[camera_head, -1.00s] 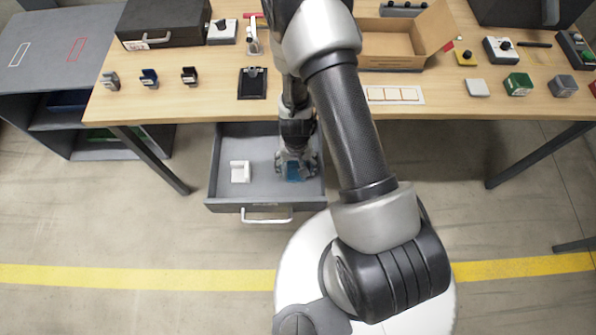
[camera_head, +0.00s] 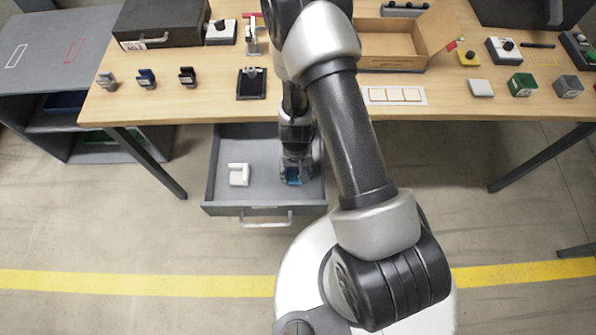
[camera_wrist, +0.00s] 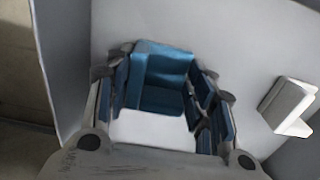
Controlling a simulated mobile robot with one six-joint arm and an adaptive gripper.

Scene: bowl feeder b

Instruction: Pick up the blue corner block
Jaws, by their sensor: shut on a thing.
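The blue corner block (camera_head: 293,175) is in the open grey drawer (camera_head: 222,191) under the table, on its right side in the head view. My gripper (camera_head: 297,168) points down into the drawer and is shut on the block. In the wrist view the block (camera_wrist: 160,75) sits between the two fingers of my gripper (camera_wrist: 163,88), with a finger against each side. Whether the block touches the drawer floor I cannot tell. The arm hides part of the drawer's right rear.
A white corner block (camera_head: 239,174) lies left of my gripper in the drawer and also shows in the wrist view (camera_wrist: 288,103). The drawer walls and front handle (camera_head: 266,219) surround the space. The wooden table (camera_head: 200,107) overhangs the drawer's back.

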